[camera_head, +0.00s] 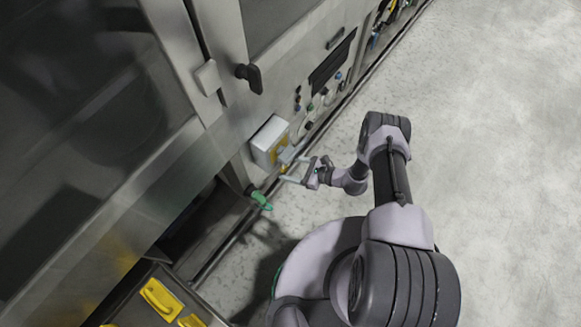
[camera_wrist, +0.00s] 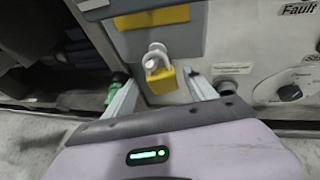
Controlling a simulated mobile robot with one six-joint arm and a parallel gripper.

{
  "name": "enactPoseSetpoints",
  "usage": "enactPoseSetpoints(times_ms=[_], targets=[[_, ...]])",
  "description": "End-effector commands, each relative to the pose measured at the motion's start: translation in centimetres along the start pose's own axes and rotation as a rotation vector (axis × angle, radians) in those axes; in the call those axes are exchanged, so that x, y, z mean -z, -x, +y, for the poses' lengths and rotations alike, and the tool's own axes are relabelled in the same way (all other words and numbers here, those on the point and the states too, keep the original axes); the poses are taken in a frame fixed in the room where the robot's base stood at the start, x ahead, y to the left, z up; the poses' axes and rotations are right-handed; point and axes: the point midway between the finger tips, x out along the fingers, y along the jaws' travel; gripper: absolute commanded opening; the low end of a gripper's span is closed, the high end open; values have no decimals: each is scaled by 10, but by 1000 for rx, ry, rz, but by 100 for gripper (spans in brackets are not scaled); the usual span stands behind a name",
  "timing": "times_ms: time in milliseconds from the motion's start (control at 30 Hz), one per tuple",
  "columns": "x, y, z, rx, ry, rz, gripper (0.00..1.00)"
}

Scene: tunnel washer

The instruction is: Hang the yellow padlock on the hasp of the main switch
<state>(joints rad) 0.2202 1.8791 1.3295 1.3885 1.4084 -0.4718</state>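The yellow padlock (camera_wrist: 161,80) is upright in the wrist view, its shackle up around a light grey round-ended part, apparently the hasp (camera_wrist: 156,48). Whether the shackle is closed is too small to tell. In the head view only a small bit of yellow, likely the padlock (camera_head: 284,168), shows below the switch. The main switch (camera_head: 269,141) is a pale box with a yellow face on the machine front; its lower part (camera_wrist: 152,18) tops the wrist view. My gripper (camera_head: 291,169) is open, its fingers (camera_wrist: 159,88) apart on either side of the padlock, with gaps visible.
A green-handled valve (camera_head: 261,199) sticks out left of and below the switch; its green also shows in the wrist view (camera_wrist: 115,89). A control panel with a knob (camera_wrist: 290,92) is on the right. Yellow items (camera_head: 161,299) lie at lower left. The floor at right is clear.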

Motion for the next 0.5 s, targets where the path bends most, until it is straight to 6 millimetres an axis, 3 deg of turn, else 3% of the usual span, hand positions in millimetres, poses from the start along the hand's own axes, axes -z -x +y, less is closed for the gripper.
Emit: enactPoseSetpoints(times_ms=[333,500], targets=[[0,4,0,1,-1,0,65],[-4,38,-2,5,-2,0,65]])
